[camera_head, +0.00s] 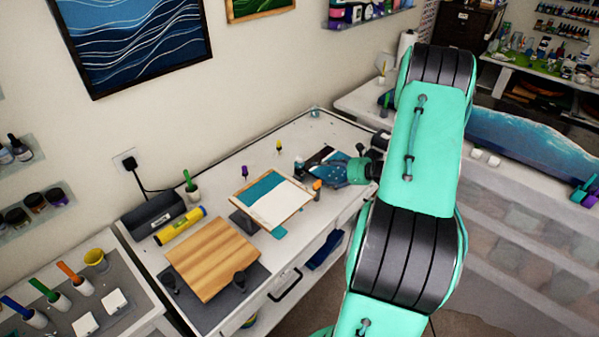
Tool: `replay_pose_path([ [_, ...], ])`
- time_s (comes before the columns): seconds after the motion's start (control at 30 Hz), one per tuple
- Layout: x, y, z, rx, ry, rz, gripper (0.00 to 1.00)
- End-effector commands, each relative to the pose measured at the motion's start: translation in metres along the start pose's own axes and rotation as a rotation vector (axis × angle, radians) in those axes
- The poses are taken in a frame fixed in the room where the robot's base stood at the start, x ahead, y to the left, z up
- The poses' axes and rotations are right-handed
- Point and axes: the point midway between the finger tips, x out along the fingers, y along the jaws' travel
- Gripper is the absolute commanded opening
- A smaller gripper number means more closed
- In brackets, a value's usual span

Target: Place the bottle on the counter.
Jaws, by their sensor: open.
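The counter (205,318) is a white-topped bench along the wall. I cannot tell which item is the task's bottle. My gripper (340,168) is low over the counter's far right part, close to the orange-topped item. It is open, its fingers small and dark against a blue speckled piece; I see nothing held in it. Whether it touches anything is unclear.
A wooden board (213,256) on a dark mat, a yellow tube (180,226), a black box (153,213) and a framed panel (272,199) crowd the counter. A second bench with colored-handled tools (78,278) is at left. A blue resin slab (525,148) is at right.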

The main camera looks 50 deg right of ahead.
Motion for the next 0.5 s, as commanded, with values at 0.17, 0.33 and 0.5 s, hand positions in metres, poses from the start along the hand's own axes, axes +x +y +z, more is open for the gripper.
replay_pose_path([
  [0.17, 0.029, 0.001, -0.001, 0.000, 0.000, 0.002, 0.70],
  [0.33, 0.050, 0.000, -0.001, 0.000, 0.000, 0.001, 0.70],
  [0.5, 0.059, 0.001, 0.000, 0.000, 0.000, 0.001, 0.70],
])
